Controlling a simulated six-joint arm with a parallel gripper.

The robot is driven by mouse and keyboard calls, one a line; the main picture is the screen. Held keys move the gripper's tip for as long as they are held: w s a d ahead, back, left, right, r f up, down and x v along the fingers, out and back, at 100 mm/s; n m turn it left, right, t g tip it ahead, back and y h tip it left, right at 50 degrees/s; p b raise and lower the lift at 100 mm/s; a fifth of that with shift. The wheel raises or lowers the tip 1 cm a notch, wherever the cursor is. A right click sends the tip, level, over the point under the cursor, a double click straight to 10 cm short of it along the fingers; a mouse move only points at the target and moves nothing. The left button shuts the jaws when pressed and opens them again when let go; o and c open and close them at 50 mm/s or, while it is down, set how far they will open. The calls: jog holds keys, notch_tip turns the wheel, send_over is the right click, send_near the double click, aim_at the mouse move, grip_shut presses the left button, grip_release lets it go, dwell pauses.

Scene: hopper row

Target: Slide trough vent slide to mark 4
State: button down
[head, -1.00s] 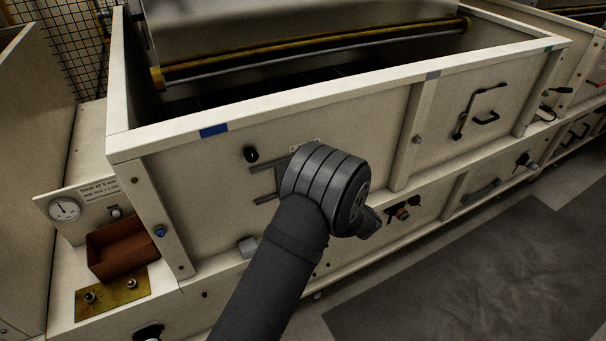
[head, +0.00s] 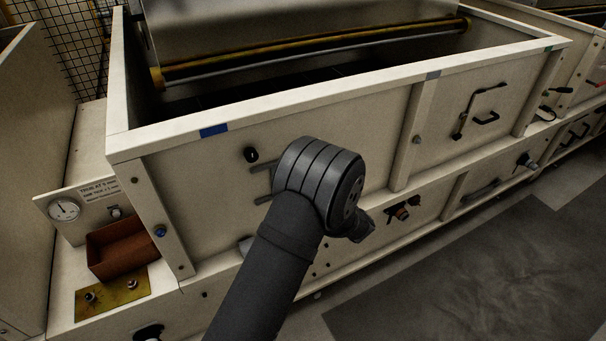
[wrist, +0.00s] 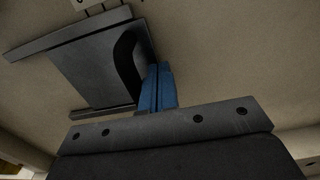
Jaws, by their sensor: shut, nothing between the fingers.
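The vent slide (wrist: 85,68) is a grey plate between two dark rails on the trough's front wall. Its dark curved handle (wrist: 128,62) stands at the plate's right side in the wrist view. My gripper (wrist: 157,72) has blue fingers, shut together with nothing between them. They are just right of the handle, touching it or very close; I cannot tell which. In the head view my arm hides most of the slide, and only the left rail ends (head: 262,168) show. A pale marked strip (wrist: 95,4) is cut off at the wrist view's top; its numbers are not readable.
A black knob (head: 251,154) sits up and left of the rails. A gauge panel (head: 88,206), a brown bin (head: 122,248) and a yellow plate (head: 112,294) are at the left. Handles (head: 482,110) are on the panel to the right. Floor is clear at lower right.

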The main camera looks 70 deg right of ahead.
jog(key=shift+w+a, duration=0.6)
dwell(1.1)
jog(key=shift+s+d, duration=0.1)
jog(key=shift+d, duration=0.05)
jog(key=s+v, duration=0.1)
jog(key=v, duration=0.7)
jog(key=shift+d, duration=0.4)
jog(key=shift+w, duration=0.1)
jog(key=w+a+x, duration=0.1)
jog(key=x, duration=0.7)
jog(key=shift+s, duration=0.1)
dwell(0.4)
